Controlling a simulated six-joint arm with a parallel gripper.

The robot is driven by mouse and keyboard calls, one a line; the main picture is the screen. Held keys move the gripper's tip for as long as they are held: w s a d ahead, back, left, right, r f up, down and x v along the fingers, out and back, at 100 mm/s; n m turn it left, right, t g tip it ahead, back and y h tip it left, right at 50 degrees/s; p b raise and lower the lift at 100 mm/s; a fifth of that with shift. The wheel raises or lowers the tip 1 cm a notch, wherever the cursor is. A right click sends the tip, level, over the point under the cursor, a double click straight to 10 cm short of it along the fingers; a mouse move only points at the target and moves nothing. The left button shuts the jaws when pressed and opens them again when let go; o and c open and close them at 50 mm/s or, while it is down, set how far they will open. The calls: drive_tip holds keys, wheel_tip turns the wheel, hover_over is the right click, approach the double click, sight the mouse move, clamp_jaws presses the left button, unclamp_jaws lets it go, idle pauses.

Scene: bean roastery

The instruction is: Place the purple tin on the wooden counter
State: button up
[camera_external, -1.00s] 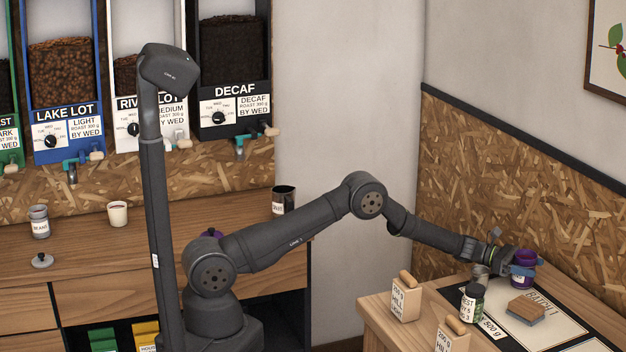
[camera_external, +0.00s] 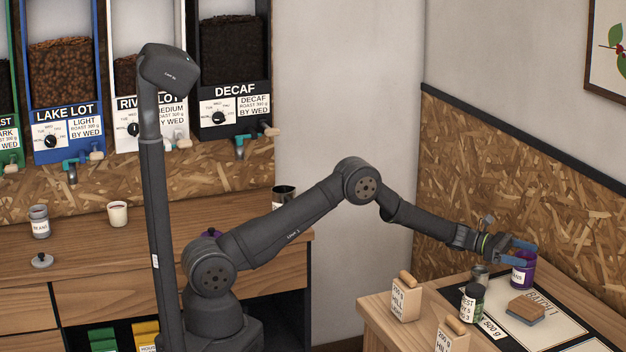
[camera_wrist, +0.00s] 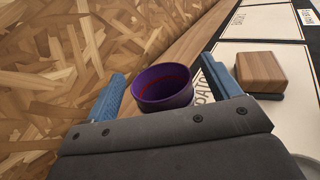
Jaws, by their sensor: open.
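The purple tin (camera_external: 523,271) stands upright at the far edge of the right-hand table, by the chipboard wall, with a pale label on its side. In the wrist view its round open top (camera_wrist: 164,87) shows, dark red inside. My gripper (camera_external: 516,252) is open just above and behind the tin in the external view. In the wrist view the blue fingers are spread to either side of the tin, with gaps, and the tin's lower part is hidden. A wooden counter (camera_external: 110,262) with drawers runs along the left behind my arm.
The left counter holds a white cup (camera_external: 117,213), a grey jar (camera_external: 39,221) and a dark tin (camera_external: 284,198).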

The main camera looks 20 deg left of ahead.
sight(534, 269)
wheel_tip(534, 269, up, 4)
drive_tip(key=shift+f, duration=0.1)
drive_tip(key=shift+f, duration=0.15)
drive_tip(key=f, duration=0.6)
drive_tip(key=shift+d+f, duration=0.2)
drive_tip(key=shift+f, duration=0.1)
drive_tip(key=d, duration=0.2)
drive_tip(key=shift+s+d+f, duration=0.25)
drive_tip(key=shift+s+d, duration=0.1)
drive_tip(key=shift+d, duration=0.05)
drive_tip(key=r, duration=0.3)
drive_tip(key=shift+w+a+r, duration=0.1)
drive_tip(key=shift+a, duration=0.1)
drive_tip(key=shift+r, duration=0.5)
